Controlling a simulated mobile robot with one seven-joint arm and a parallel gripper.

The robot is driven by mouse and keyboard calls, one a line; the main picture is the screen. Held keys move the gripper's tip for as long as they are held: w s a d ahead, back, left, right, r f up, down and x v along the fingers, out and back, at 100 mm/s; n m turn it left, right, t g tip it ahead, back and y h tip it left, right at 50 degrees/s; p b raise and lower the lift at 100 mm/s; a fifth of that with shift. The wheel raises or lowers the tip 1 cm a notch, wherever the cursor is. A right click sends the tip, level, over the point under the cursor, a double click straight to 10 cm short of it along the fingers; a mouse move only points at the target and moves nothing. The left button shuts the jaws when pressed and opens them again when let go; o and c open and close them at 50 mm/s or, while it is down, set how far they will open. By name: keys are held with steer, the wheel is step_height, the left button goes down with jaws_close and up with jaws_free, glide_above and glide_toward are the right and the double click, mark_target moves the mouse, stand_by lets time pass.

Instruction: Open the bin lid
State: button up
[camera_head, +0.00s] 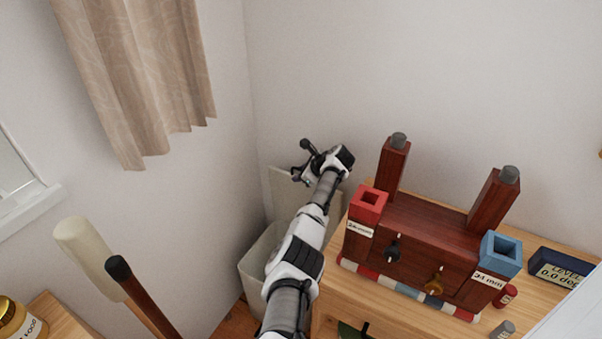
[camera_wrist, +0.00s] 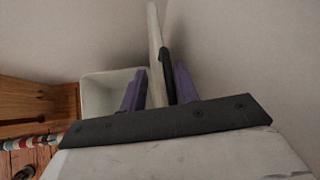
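The pale bin (camera_head: 254,267) stands in the room corner, partly hidden by my arm; its open mouth also shows in the wrist view (camera_wrist: 90,97). Its lid (camera_head: 281,192) is raised about upright at the back of the bin, near the wall. In the wrist view the lid (camera_wrist: 155,45) is seen nearly edge-on, with a dark strip, perhaps a handle, on its right side. My gripper (camera_head: 300,172) is at the raised lid. Its purple fingers (camera_wrist: 160,82) are apart, one on each side of the lid. Whether they touch it is unclear.
A wooden table (camera_head: 388,312) stands right of the bin, carrying a dark red wooden rig (camera_head: 425,235) with red and blue blocks and a level box (camera_head: 560,270). A pale mallet-like head (camera_head: 85,247) and dark-tipped rod (camera_head: 140,295) stand at left. A curtain (camera_head: 145,75) hangs above.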

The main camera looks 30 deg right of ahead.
steer(key=shift+r, duration=0.15)
steer(key=v, duration=0.7)
steer(key=shift+s, duration=0.2)
steer(key=shift+d+r, duration=0.1)
stand_by(0.3)
